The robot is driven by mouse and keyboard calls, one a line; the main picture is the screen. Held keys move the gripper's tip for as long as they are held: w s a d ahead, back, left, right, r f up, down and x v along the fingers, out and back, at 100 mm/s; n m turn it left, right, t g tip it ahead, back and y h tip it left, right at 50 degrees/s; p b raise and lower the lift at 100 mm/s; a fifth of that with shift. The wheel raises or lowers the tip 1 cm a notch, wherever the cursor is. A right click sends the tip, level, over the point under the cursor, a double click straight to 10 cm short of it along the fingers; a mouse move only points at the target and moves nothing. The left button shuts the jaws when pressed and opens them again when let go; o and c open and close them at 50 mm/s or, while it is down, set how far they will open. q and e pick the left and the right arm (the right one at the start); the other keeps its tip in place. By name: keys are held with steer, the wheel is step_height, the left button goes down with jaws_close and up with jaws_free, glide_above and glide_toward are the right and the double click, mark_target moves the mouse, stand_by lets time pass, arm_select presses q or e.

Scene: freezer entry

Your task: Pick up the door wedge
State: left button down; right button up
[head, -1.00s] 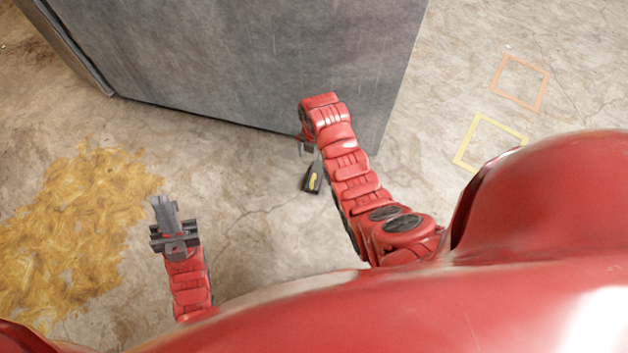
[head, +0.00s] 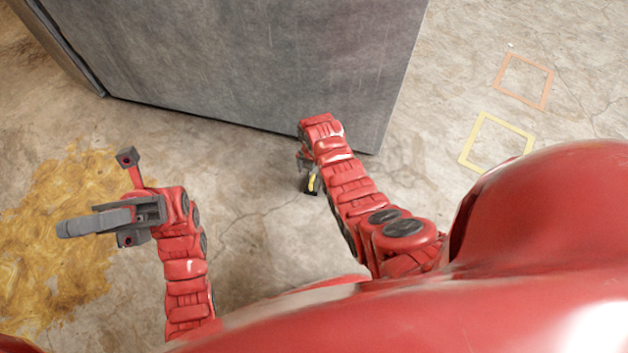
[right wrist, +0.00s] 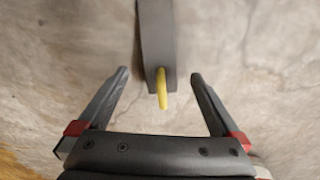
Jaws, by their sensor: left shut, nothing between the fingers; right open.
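The door wedge (head: 312,186) is a small dark piece with a yellow part, on the concrete floor near the bottom of the grey metal panel. In the right wrist view the wedge (right wrist: 157,42) is a long dark grey bar with a yellow loop at its near end. My right gripper (right wrist: 160,75) is open. The wedge's near end lies between its fingertips, with a gap on each side. In the head view my right gripper (head: 304,167) is partly hidden by its own arm, right beside the wedge. My left gripper (head: 66,228) is shut and empty, over the floor at left.
A large grey metal panel (head: 240,60) stands just beyond the wedge, its lower edge close to my right arm. A yellow-brown patch (head: 50,265) covers the floor at left. An orange square outline (head: 500,72) and a yellow one (head: 470,140) mark clear floor at right.

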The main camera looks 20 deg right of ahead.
step_height(320, 180, down, 2)
steer(key=shift+s+f+b, duration=0.15)
steer(key=shift+f+b, duration=0.05)
steer(key=shift+b, duration=0.85)
steer(key=shift+s+a+f+b, duration=0.1)
steer(key=shift+f+b, duration=0.6)
steer(key=shift+f, duration=0.1)
steer(key=shift+f+b, duration=0.4)
steer(key=shift+f, duration=0.15)
arm_select(q)
steer(key=s+a+f+m+t+y, duration=0.2)
steer(key=s+a+m+t+y, duration=0.6)
steer(key=s+a+t, duration=0.4)
steer(key=s+t+y, duration=0.1)
steer(key=t, duration=0.3)
steer(key=shift+f+m, duration=0.4)
arm_select(e)
steer(key=shift+c, duration=0.2)
jaws_close()
